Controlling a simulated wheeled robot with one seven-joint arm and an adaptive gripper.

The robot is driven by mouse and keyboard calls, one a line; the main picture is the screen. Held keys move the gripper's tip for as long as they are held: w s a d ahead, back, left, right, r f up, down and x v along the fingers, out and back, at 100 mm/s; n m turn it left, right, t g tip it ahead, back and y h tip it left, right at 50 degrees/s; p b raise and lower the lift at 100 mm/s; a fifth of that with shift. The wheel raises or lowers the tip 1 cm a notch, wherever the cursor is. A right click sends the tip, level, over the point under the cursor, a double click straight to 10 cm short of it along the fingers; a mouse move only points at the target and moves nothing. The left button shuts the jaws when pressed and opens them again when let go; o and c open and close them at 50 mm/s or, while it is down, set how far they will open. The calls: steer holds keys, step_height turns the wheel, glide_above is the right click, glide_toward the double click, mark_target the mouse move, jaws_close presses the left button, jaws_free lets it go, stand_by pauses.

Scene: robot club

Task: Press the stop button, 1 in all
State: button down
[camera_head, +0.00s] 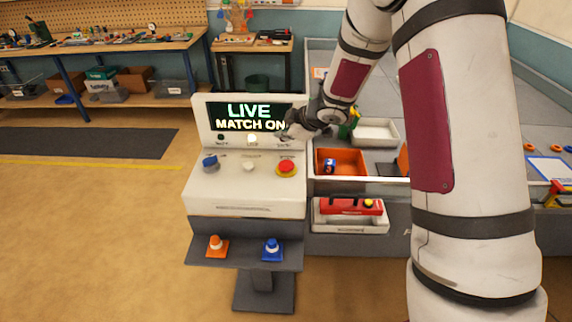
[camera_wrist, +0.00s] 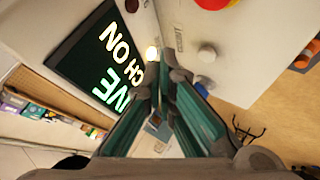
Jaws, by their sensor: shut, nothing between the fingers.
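The red round stop button (camera_head: 286,167) sits on a yellow base at the right of the console's sloping top. It also shows, cut off, at the top edge of the wrist view (camera_wrist: 213,3). My gripper (camera_head: 289,132) is shut and empty. It is in front of the right end of the console's upright panel, above and behind the red button and apart from it. In the wrist view my closed fingers (camera_wrist: 167,75) point toward the panel near a lit lamp (camera_wrist: 152,53). Whether they touch the panel I cannot tell.
The console screen (camera_head: 248,116) reads "LIVE MATCH ON". A white button (camera_head: 248,166) and a blue knob (camera_head: 210,162) share the top with the red button. An orange bin (camera_head: 341,161) and a white tray (camera_head: 376,132) stand to the right. Floor at left is clear.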

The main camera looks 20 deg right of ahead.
mark_target(285, 166)
steer(key=shift+f+b, duration=2.1)
steer(key=shift+f, duration=1.9)
steer(key=shift+f, duration=0.1)
steer(key=shift+f, duration=0.3)
steer(key=shift+f+b, duration=0.4)
steer(key=shift+f, duration=0.2)
steer(key=shift+r+p, duration=0.65)
steer(key=shift+r, duration=0.4)
step_height(285, 166, up, 2)
steer(key=shift+s+r+p, duration=0.1)
steer(key=shift+r+p, duration=0.1)
steer(key=shift+p, duration=0.55)
steer(key=shift+r+p, duration=0.7)
steer(key=shift+r, duration=0.6)
